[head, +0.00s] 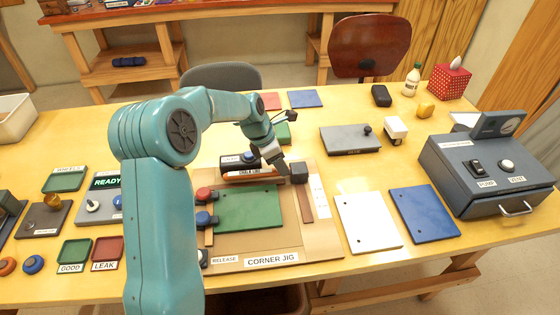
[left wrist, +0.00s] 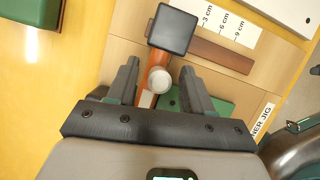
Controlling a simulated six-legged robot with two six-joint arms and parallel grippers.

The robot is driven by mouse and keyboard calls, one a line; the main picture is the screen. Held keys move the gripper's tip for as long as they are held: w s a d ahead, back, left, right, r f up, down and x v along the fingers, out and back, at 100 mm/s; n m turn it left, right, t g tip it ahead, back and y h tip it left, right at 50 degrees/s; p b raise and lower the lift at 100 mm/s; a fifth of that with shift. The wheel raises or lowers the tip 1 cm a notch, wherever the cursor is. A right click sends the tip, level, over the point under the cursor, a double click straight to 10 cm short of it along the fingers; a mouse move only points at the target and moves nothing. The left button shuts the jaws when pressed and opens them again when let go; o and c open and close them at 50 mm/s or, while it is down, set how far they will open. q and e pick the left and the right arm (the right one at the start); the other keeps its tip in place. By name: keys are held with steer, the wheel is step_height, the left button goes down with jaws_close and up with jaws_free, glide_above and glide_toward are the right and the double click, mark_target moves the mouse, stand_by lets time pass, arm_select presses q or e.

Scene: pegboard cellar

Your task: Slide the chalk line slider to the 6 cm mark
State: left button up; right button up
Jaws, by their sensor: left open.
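The corner jig board (head: 285,252) lies mid-table with a green plate (head: 250,208) on it. A dark square block (head: 299,172), apparently the slider, sits at the far end of a brown rail (head: 305,203). In the left wrist view the block (left wrist: 174,29) is short of the 3 cm mark on the white scale (left wrist: 222,22). An orange piece with a round white end (left wrist: 159,80) runs beside the block. My left gripper (left wrist: 159,72) is open, its fingers either side of that white end; contact cannot be told. In the head view the gripper (head: 284,170) is just left of the block.
A white plate (head: 367,223) and a blue plate (head: 424,213) lie right of the jig. A grey pump box (head: 487,180) stands farther right. A black tool with an orange band (head: 238,161) lies behind the green plate. Red and blue knobs (head: 203,193) line the jig's left side.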

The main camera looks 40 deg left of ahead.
arm_select(q)
steer(key=shift+w+f, duration=0.15)
steer(key=shift+f, duration=0.05)
jaws_close()
